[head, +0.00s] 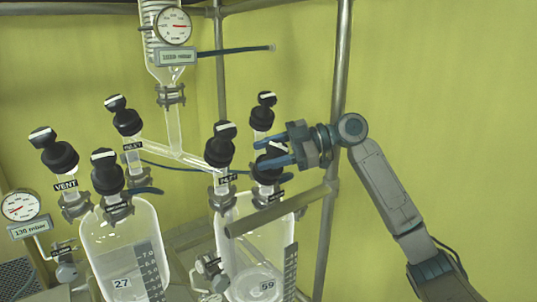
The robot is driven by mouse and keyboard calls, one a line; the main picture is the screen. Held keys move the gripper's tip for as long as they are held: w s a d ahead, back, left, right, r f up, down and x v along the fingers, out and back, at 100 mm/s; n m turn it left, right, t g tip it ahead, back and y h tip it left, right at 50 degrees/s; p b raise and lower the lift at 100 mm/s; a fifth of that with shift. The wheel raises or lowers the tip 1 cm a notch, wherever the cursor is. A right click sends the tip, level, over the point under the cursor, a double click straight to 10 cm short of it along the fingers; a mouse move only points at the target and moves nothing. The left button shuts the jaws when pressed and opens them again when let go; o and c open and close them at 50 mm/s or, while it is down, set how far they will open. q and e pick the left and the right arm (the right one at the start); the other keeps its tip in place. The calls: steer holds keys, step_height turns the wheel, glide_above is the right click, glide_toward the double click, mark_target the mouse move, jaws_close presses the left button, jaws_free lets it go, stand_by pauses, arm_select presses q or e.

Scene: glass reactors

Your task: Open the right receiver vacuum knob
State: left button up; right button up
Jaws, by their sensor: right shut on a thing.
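The right receiver (262,240) is a clear glass vessel marked 59. Several black knobs with white bars on their caps stand above the receivers. My right gripper (262,153) comes in from the right, with its blue fingers around the top of the black knob (268,172) at the right receiver's right side. It is shut on this knob. The fingers partly hide the knob's cap and its white bar. The small label below it is too small to read. My left gripper is not in view.
The left receiver (120,250), marked 27, stands at the left. A metal post (340,75) and a slanted rail (275,212) are close to my right arm. A gauge (20,205) reads 130 mbar.

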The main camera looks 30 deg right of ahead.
steer(key=shift+f, duration=0.15)
steer(key=o, duration=1)
steer(key=shift+r, duration=0.2)
steer(key=shift+r+b, duration=0.6)
steer(key=shift+s+a+r+b, duration=0.1)
steer(key=shift+r+b, duration=0.55)
steer(key=shift+r, duration=0.25)
steer(key=s+a+r+b, duration=0.1)
steer(key=s+a+b, duration=0.5)
steer(key=s, duration=0.7)
steer(key=shift+s+a+r, duration=0.3)
steer(key=shift+a+r, duration=0.05)
steer(key=shift+a, duration=0.6)
